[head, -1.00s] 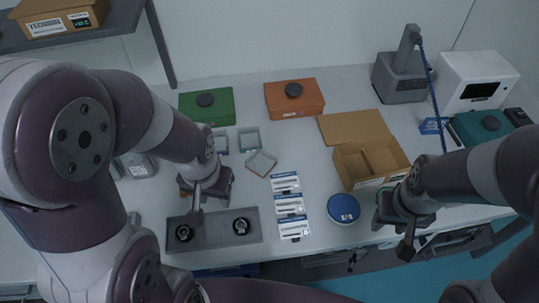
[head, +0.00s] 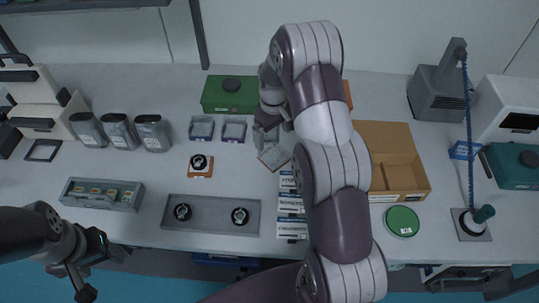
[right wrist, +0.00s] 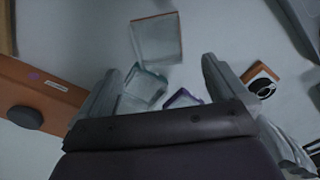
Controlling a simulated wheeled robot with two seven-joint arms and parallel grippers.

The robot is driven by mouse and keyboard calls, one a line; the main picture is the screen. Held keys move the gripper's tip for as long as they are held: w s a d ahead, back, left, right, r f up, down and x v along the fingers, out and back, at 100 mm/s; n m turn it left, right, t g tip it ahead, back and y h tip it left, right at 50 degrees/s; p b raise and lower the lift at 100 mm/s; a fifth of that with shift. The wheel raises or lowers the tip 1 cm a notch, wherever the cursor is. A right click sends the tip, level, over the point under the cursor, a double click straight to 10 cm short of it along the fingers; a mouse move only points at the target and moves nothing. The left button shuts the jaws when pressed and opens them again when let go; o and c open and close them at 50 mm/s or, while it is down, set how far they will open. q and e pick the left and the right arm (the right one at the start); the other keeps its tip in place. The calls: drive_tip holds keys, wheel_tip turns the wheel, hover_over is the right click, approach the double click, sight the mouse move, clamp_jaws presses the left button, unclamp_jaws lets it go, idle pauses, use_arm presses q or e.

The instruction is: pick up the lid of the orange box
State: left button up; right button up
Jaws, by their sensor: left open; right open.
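The orange box shows in the head view only as a sliver (head: 347,93) behind my right arm. In the right wrist view the orange box (right wrist: 42,88) is at the left edge, with a dark round knob (right wrist: 25,117) on its lid. My right gripper (head: 268,132) is at mid-table, left of the orange box and in front of the green box. In the right wrist view my right gripper (right wrist: 160,70) has its fingers wide apart and empty, with the box outside them. My left gripper (head: 88,268) is open and empty off the table's front left edge.
The green box (head: 231,94) is left of the orange one. Small trays (head: 202,128) and a clear tray (head: 274,157) lie near my right gripper. A cardboard box (head: 412,176), a green disc (head: 402,221) and a grey tray (head: 210,228) stand nearer the front.

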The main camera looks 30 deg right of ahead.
sight(274, 153)
wheel_tip(274, 153, down, 8)
drive_tip(key=p, duration=0.2)
drive_tip(key=shift+s+d+f+p, duration=0.1)
drive_tip(key=shift+s+d+p, duration=0.05)
drive_tip(key=shift+p, duration=0.15)
drive_tip(key=shift+f, duration=0.35)
drive_tip(key=c, duration=0.8)
